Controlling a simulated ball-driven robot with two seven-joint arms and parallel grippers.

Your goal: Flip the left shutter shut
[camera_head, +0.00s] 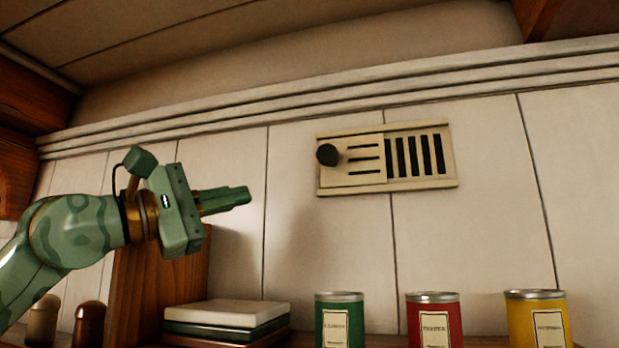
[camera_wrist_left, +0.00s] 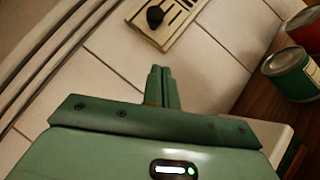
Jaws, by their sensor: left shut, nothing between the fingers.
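A cream vent plate (camera_head: 420,184) is fixed on the tiled wall, right of the picture's middle. Its left half carries a shutter panel (camera_head: 367,140) with several dark horizontal slits and a round black knob (camera_head: 327,155) at its left end. The right half shows open dark vertical slots (camera_head: 420,156). My left gripper (camera_head: 248,195) is shut and empty, left of the knob and a little lower, apart from it. In the left wrist view the shut fingertips (camera_wrist_left: 160,70) point toward the vent plate (camera_wrist_left: 172,37) and its black knob (camera_wrist_left: 155,16). My right gripper is not in view.
Below the vent stand a green can (camera_head: 340,318), a red can (camera_head: 434,318) and a yellow can (camera_head: 537,316). Stacked flat boxes (camera_head: 226,313) and a wooden block (camera_head: 150,290) stand below my left gripper. The wall between gripper and vent is clear.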

